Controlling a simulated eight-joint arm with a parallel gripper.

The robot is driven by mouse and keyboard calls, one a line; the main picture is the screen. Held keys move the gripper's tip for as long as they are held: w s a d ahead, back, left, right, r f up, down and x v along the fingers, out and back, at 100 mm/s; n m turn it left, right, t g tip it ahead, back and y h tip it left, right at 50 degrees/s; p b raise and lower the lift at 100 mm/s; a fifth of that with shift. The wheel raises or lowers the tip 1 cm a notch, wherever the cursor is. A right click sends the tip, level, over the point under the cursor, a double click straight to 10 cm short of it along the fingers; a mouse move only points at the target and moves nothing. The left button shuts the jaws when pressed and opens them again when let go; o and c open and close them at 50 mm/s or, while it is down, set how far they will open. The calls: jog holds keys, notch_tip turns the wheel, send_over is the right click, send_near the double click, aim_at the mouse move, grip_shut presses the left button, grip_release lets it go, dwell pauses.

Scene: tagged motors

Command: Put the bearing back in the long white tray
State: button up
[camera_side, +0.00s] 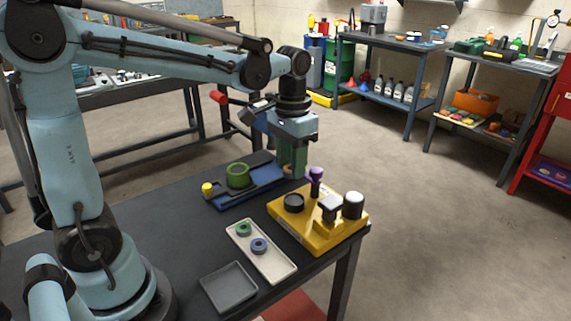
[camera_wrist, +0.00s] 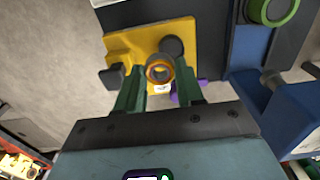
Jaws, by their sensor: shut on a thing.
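The bearing (camera_wrist: 159,70), a small ring with an orange rim, a grey inside and a white tag, is between the green fingers of my gripper (camera_wrist: 158,78) in the wrist view. My gripper is shut on it. In the side view my gripper (camera_side: 291,165) is over the back of the table, behind the yellow fixture, and the bearing is mostly hidden by the fingers. The long white tray (camera_side: 275,268) lies at the front of the table, apart from my gripper. A green ring (camera_side: 243,229) and a blue ring (camera_side: 259,246) lie in it.
The yellow fixture (camera_side: 318,236) carries a black ring, a purple knob (camera_side: 316,175), a black block and a white-topped cylinder (camera_side: 353,205). A blue fixture (camera_side: 247,197) with a large green ring (camera_side: 238,175) stands behind the tray. A grey tray (camera_side: 229,288) lies in front.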

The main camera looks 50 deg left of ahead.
jog(key=s+d+f+n, duration=0.1)
jog(key=s+d+n, duration=0.2)
jog(key=s+d, duration=1.45)
send_over(276, 268)
notch_tip(276, 268, down, 7)
jog(key=shift+f, duration=2.1)
jog(key=shift+f, duration=0.3)
jog(key=shift+f, duration=0.3)
